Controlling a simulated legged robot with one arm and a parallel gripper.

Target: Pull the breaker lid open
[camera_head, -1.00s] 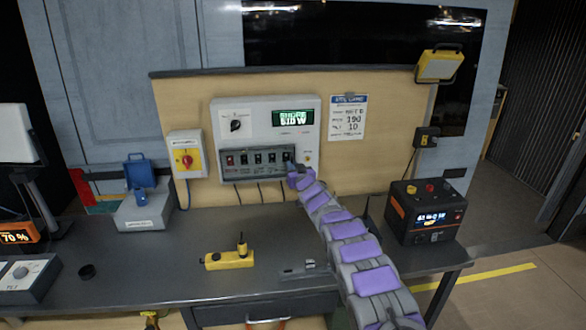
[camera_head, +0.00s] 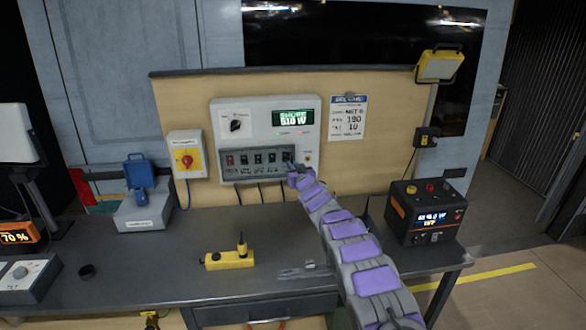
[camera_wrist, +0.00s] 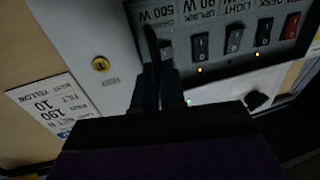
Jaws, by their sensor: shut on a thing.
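The white breaker panel (camera_head: 250,107) hangs on the wooden board. A dark row of switches (camera_head: 257,160), framed by the breaker lid (camera_head: 230,174), runs along its lower part. My gripper (camera_head: 291,167) is at the right end of this row. In the wrist view, which is turned upside down, my gripper (camera_wrist: 158,78) has its fingers close together beside the 500 W label. They are shut on the lid's dark edge part, which they mostly hide. Switches (camera_wrist: 234,40) show close by. How far the lid stands open is hard to tell.
A yellow box with a red knob (camera_head: 187,160) is left of the panel, and a printed sheet (camera_head: 347,117) is right of it. On the bench (camera_head: 180,262) are a yellow device (camera_head: 229,260), a blue-topped grey box (camera_head: 145,212) and a black power unit (camera_head: 425,213).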

